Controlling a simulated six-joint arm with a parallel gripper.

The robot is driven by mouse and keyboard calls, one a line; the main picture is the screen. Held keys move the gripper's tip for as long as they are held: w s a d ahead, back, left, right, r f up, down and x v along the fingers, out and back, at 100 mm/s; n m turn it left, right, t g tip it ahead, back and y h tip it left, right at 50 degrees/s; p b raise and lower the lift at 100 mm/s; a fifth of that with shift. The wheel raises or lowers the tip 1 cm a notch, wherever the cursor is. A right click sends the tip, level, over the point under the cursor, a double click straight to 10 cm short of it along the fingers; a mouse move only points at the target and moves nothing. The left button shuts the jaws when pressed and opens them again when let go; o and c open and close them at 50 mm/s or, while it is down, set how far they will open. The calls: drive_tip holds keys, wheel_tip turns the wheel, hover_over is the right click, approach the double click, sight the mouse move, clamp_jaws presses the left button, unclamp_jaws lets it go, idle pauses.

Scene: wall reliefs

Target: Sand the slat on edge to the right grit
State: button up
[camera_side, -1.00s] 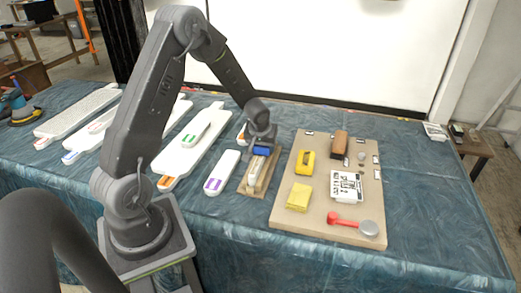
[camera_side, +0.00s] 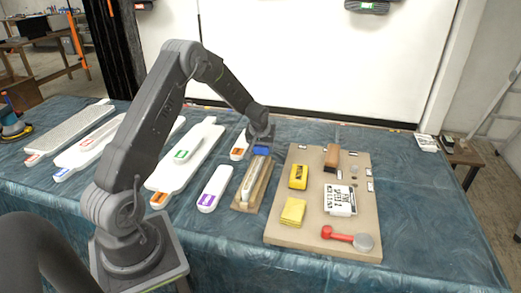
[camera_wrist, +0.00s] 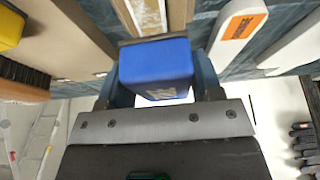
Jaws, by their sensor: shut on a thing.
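The slat (camera_side: 251,178) is a narrow pale strip in a brown wooden holder (camera_side: 242,207) on the cloth-covered table. My gripper (camera_side: 262,143) is shut on a blue block (camera_side: 262,151) at the slat's far end. In the wrist view the blue block (camera_wrist: 157,70) sits between the jaws, and a pale part of the slat (camera_wrist: 146,12) shows beyond it. I cannot tell whether the block touches the slat. White paddles with coloured labels lie to the left, one with a purple label (camera_side: 215,188) and one with an orange label (camera_side: 239,146).
A tan board (camera_side: 310,235) to the right carries a yellow tool (camera_side: 298,176), a yellow cloth (camera_side: 292,212), a brush (camera_side: 331,157), a printed card (camera_side: 340,200) and a red-handled round tool (camera_side: 350,238). Larger white paddles (camera_side: 190,160) lie left.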

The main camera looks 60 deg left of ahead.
drive_tip(key=shift+r, duration=4.1)
